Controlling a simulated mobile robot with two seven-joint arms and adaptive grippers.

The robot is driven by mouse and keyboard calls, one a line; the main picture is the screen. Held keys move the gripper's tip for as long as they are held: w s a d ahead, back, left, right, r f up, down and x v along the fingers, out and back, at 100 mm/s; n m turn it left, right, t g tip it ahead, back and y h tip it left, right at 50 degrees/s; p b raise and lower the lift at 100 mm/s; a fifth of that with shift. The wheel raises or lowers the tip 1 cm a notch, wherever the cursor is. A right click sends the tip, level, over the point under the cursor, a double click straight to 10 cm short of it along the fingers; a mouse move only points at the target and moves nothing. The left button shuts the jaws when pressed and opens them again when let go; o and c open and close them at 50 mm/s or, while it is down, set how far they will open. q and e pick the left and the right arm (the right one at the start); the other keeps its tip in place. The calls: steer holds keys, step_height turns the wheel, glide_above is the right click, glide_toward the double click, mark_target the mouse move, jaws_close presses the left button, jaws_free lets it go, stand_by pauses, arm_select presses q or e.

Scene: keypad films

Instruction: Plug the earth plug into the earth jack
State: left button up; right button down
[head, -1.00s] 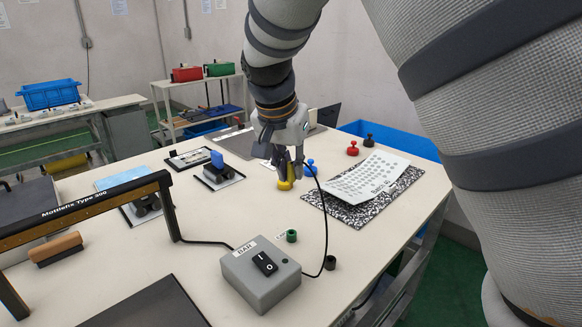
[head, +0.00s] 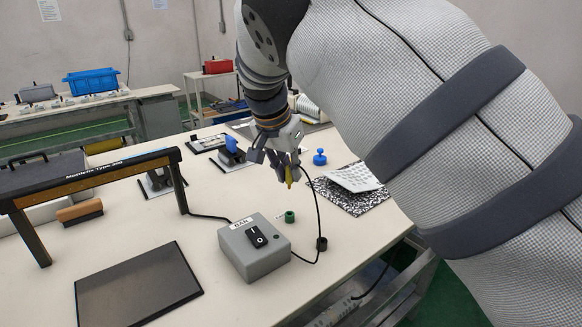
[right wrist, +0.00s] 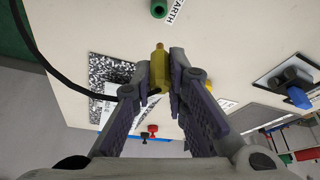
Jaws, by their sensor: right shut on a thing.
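The yellow earth plug (right wrist: 158,72) is held upright between the fingertips of my right gripper (right wrist: 160,82). In the head view the plug (head: 289,176) hangs from my right gripper (head: 282,165) above the table, with a black cable running down from it. The green earth jack (head: 290,216) stands on the table in front of and below the plug, apart from it. In the right wrist view the jack (right wrist: 159,8) is at the top edge, beside a white EARTH label (right wrist: 175,12). My left gripper is not in view.
A grey BAR switch box (head: 254,248) and a black post (head: 321,243) stand near the jack, with the cable passing by. A black frame (head: 95,172) and dark plate (head: 138,284) are left. A speckled mat (head: 352,191) with a white sheet lies right.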

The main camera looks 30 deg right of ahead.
steer(key=shift+f, duration=2.7)
steer(key=shift+f, duration=1.45)
steer(key=c, duration=1.5)
jaws_free()
steer(key=v, duration=1.2)
steer(key=shift+s, duration=0.1)
